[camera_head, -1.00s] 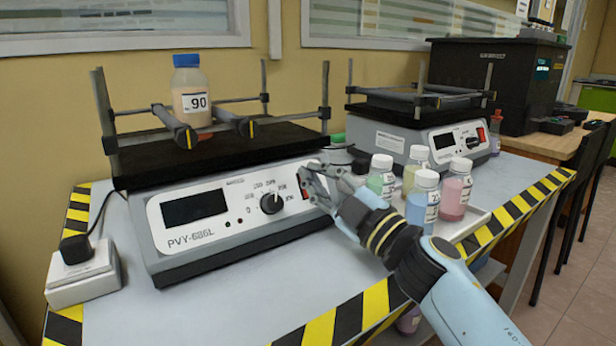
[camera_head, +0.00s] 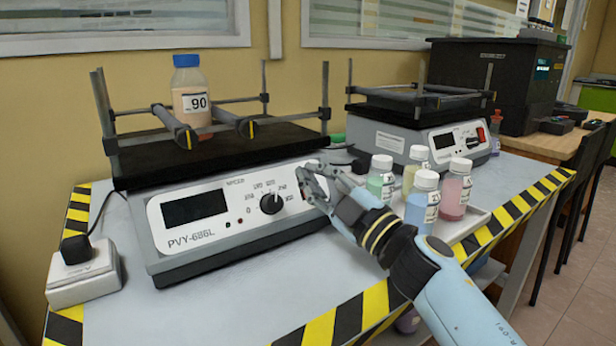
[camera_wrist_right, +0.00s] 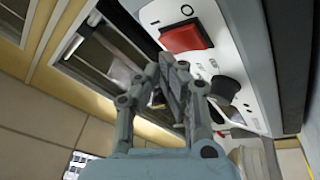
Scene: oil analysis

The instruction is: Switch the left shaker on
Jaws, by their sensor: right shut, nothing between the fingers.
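The left shaker (camera_head: 160,250) is a grey box with a white front panel, a dark display (camera_head: 194,208) and a black knob (camera_head: 272,203). A bottle labelled 90 (camera_head: 192,100) with a blue cap stands on its black platform between the bars. My right gripper (camera_head: 304,172) is shut and empty at the right end of this panel. In the right wrist view, the red switch (camera_wrist_right: 186,37) shows just beyond the fingers, with the knob (camera_wrist_right: 225,88) to the right. I cannot tell whether the fingertips touch the panel. My left gripper is out of view.
A second shaker (camera_head: 425,135) with its own red switch stands behind to the right. Several white-capped bottles (camera_head: 421,205) stand in a tray (camera_head: 470,220) close to my right wrist. A plug on a white socket box (camera_head: 85,275) is at left.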

